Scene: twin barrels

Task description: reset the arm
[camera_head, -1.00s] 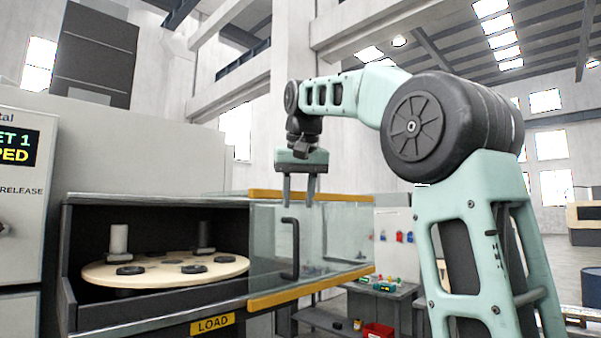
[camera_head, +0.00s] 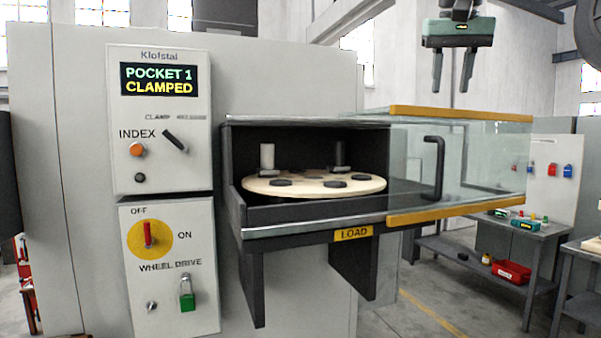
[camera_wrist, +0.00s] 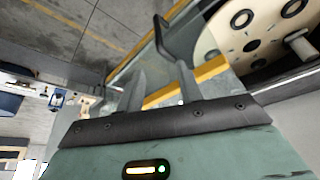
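My gripper (camera_head: 453,73) hangs at the upper right of the head view, fingers pointing down. Its two fingers are apart with nothing between them, so it is open and empty. It is in front of and above the clear sliding door (camera_head: 480,160), which has orange-yellow rails and a black handle (camera_head: 434,168). In the wrist view the two fingers (camera_wrist: 160,85) show apart, with the door's handle (camera_wrist: 172,40) and yellow rails beyond them. Most of my arm is out of the head view.
The machine's bay holds a round pale turntable (camera_head: 305,186) with dark pockets. Its panel display (camera_head: 158,79) reads "POCKET 1 CLAMPED". A red switch (camera_head: 148,234) and green padlock (camera_head: 186,295) sit below. A workbench (camera_head: 480,260) with a red bin (camera_head: 511,271) stands at right.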

